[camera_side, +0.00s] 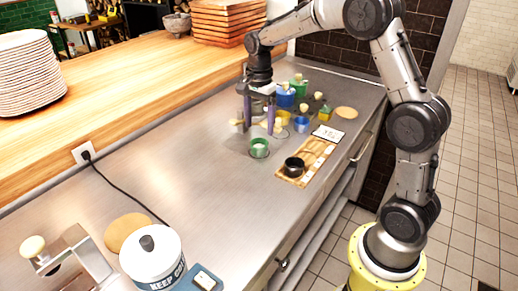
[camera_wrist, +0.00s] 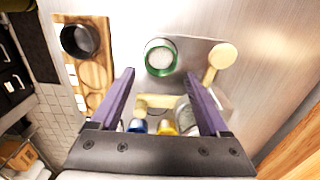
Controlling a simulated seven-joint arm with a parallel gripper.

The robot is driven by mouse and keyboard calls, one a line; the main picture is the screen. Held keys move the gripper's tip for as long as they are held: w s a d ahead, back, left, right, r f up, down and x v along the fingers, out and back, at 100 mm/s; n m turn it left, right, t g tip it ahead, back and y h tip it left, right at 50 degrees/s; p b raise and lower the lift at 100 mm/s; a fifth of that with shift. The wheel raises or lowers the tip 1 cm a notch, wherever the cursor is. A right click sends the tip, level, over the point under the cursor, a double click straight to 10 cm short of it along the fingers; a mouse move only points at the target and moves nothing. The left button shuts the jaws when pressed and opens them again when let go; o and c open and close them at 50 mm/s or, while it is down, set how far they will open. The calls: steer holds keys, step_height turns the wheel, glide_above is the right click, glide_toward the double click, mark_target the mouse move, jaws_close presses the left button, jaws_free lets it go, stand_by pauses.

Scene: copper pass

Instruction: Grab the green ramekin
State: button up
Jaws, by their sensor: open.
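The green ramekin (camera_side: 258,148) stands upright on the steel counter, with something pale inside it. It also shows in the wrist view (camera_wrist: 161,57), at the upper middle, just beyond the fingertips and roughly centred between them. My gripper (camera_side: 259,129) is open and points down, with its purple fingers spread above and slightly behind the ramekin in the side view. In the wrist view my gripper (camera_wrist: 160,75) has nothing between its fingertips that I can see as held.
A black bowl (camera_side: 293,167) sits on a wooden board (camera_side: 312,160) to the right. Blue, yellow and green containers (camera_side: 285,97) crowd behind my gripper. A pale round-ended item (camera_wrist: 222,57) lies beside the ramekin.

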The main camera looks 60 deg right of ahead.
mark_target(259, 140)
steer(key=shift+f, duration=3.3)
steer(key=shift+w, duration=0.1)
jaws_close()
steer(key=shift+r, duration=0.15)
